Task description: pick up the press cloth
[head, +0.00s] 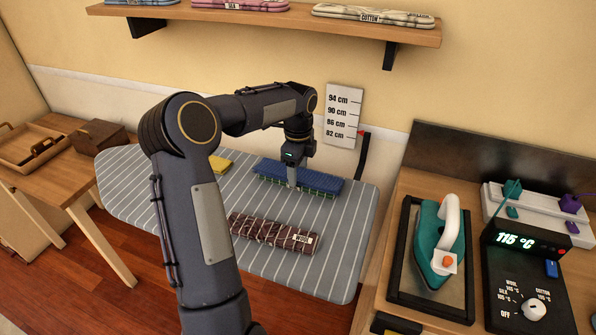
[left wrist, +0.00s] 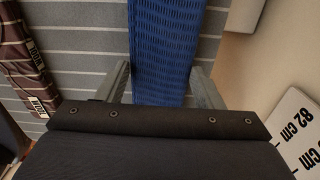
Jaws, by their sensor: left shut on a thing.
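The press cloth looks to be the blue, mesh-patterned folded piece (head: 322,183) on the far part of the grey striped ironing board (head: 215,250). My left gripper (head: 292,183) reaches down over it from above, fingers at its near side. In the left wrist view the blue cloth (left wrist: 167,50) runs between the two fingers, and the gripper is shut on it. The cloth appears at board level; whether it has lifted clear cannot be told. My right gripper is not in view.
A maroon folded garment labelled WOOL (head: 273,233) lies nearer on the board, and a yellow piece (head: 220,164) lies left. A height scale (head: 343,115) stands behind. A teal iron (head: 440,240) and control box (head: 525,275) stand on the right table. A shelf (head: 270,18) hangs above.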

